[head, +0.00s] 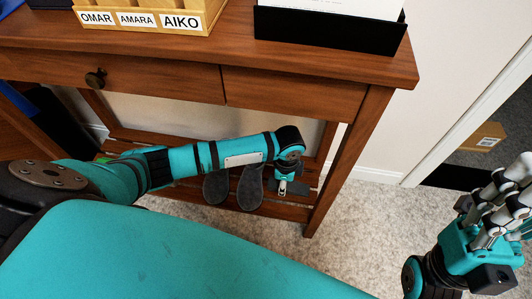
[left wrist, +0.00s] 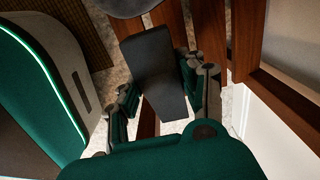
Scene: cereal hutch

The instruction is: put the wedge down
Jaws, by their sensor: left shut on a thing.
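A dark grey wedge (left wrist: 152,62) sits between the fingers of my left gripper (left wrist: 162,92) in the left wrist view. The gripper is shut on it, and the fingers lie along its two sides. In the head view my left gripper (head: 283,188) points down at the right end of the table's slatted lower shelf (head: 275,210).
Two dark grey soles (head: 217,187) stand on the lower shelf just left of my left gripper. The wooden table (head: 290,97) has a front leg (head: 345,165) close to its right. A name-labelled wooden box (head: 150,22) and a black tray (head: 330,30) are on top.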

